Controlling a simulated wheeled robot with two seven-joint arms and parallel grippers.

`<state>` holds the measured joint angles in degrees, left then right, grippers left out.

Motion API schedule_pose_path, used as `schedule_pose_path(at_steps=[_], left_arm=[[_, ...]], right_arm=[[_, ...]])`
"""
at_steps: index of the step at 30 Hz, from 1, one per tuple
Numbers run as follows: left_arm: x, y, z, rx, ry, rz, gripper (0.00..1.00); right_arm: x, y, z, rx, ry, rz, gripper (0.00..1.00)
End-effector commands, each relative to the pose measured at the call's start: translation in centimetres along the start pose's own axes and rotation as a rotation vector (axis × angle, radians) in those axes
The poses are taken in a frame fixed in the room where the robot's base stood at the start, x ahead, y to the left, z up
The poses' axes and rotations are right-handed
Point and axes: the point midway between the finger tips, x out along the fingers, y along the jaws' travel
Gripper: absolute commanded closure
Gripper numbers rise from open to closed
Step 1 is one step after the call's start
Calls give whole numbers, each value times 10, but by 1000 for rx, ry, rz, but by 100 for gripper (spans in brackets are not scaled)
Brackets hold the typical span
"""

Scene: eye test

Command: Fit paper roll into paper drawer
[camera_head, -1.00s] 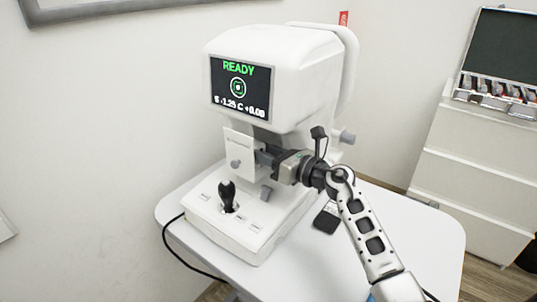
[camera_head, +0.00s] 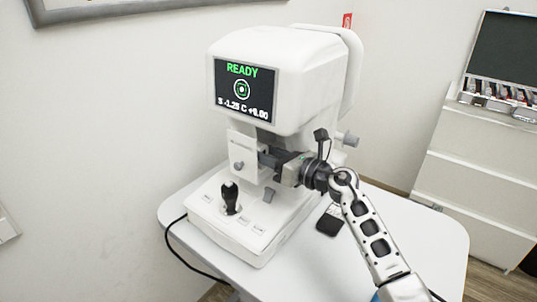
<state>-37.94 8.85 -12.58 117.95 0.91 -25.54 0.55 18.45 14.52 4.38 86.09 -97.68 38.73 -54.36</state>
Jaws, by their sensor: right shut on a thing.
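The paper drawer seems to be the white front panel (camera_head: 241,147) with a round knob, on the near side of the white eye-test machine (camera_head: 276,80), below its screen. My right gripper (camera_head: 268,159) is at the panel's right edge, under the machine's head. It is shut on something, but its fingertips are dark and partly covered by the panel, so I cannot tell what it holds. I cannot make out the paper roll; it may be hidden behind the panel or between the fingers. My left gripper is not in view.
The machine stands on a white table (camera_head: 430,232). A black joystick (camera_head: 230,197) rises from its base in front of the panel. A dark handheld object (camera_head: 329,224) lies right of the base. A white drawer cabinet (camera_head: 470,160) bears an open lens case (camera_head: 500,88). The table's right side is clear.

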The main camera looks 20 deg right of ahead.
Motion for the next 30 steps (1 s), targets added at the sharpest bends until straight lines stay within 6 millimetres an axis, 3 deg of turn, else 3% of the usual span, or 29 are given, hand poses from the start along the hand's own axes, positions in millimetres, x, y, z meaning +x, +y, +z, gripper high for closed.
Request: schedule_pose_path(at_steps=[30], left_arm=[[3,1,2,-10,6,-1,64]], right_arm=[[0,-1,-6,0,0,0,78]])
